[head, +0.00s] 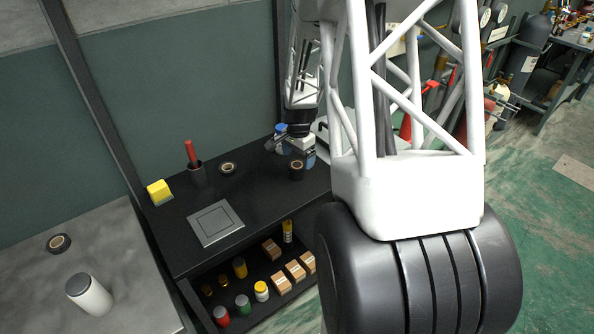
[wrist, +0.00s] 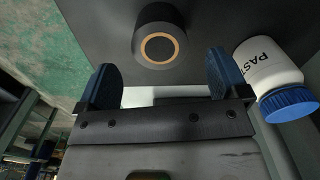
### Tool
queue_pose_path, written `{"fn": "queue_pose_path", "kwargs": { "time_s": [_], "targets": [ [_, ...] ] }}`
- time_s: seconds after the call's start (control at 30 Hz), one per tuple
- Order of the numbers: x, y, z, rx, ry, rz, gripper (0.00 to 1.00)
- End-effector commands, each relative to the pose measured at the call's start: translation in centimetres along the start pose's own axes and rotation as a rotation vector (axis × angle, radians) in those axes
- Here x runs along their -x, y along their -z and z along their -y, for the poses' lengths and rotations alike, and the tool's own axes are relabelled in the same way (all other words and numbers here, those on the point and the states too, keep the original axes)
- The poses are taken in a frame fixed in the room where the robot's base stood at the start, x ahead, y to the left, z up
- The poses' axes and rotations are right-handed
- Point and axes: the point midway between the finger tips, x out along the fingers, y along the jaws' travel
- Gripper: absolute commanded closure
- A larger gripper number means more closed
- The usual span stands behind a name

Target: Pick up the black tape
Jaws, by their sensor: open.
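A black tape roll (head: 297,170) with a tan core stands on the black bench, just below my gripper (head: 290,150) in the head view. In the wrist view the same black tape (wrist: 160,20) is ahead of my gripper (wrist: 163,72), centred between the two blue fingertips and apart from them. My gripper is open and empty. A second black tape roll (head: 227,168) lies further left on the bench. A third (head: 59,243) lies on the grey metal table at the left.
A white bottle with a blue cap (wrist: 270,80) is close beside the right finger in the wrist view. On the bench (head: 175,235) are a dark cup (head: 197,174) with a red-handled item, a yellow block (head: 159,192) and a grey square plate (head: 215,222). A lower shelf holds bottles and boxes.

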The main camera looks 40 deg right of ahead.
Motion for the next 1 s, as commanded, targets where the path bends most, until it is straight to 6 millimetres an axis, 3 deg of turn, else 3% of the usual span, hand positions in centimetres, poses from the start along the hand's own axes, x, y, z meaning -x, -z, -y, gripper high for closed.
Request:
{"fn": "queue_pose_path", "kwargs": {
  "time_s": [0.5,1.0],
  "targets": [
    [-4.8,-0.5,0.1,0.000,-0.001,0.001,0.07],
    [-5.0,-0.5,0.1,0.000,0.000,0.000,0.07]
  ]
}}
